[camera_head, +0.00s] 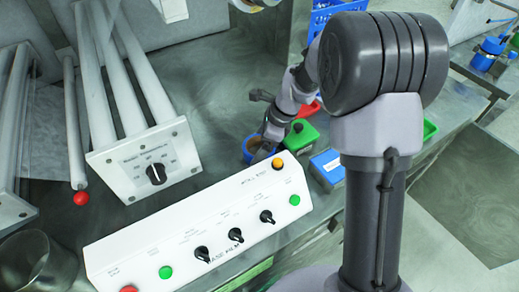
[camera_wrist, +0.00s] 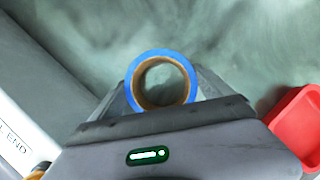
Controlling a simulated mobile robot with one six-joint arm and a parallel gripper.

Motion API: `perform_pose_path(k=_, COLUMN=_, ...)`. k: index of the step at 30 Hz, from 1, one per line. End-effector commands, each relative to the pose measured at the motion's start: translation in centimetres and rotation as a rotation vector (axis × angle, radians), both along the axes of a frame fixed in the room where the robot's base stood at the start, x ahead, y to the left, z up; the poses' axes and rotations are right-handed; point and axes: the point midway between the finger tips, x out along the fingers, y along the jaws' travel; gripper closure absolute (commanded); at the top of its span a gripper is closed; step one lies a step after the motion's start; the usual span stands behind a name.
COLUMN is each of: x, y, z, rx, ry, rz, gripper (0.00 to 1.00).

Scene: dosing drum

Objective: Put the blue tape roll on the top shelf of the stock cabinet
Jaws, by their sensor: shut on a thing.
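A blue tape roll (camera_wrist: 137,77) with a tan inner core is in the wrist view, just beyond my gripper (camera_wrist: 160,100). My gripper is shut on the roll, with a finger on each side of it. The roll's near edge is hidden behind the gripper body. In the head view the blue roll (camera_head: 249,153) shows at the end of my arm, partly hidden by the wrist, behind the white control panel. I cannot tell whether it touches the grey surface. I cannot make out the stock cabinet in either view.
A white control panel (camera_head: 215,232) with knobs and buttons stands in front. Close to the right are a green object (camera_head: 301,137), a blue box (camera_head: 327,168) and a red bin (camera_wrist: 296,125). A blue crate (camera_head: 322,15) is behind.

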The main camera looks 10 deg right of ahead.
Motion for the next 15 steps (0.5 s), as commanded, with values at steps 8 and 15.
perform_pose_path(k=8, x=0.00, y=-0.01, z=-0.14, rx=-0.001, ry=0.000, rz=0.001, gripper=0.55)
perform_pose_path(k=15, x=0.01, y=-0.01, z=-0.05, rx=-0.001, ry=0.000, rz=0.001, gripper=0.00)
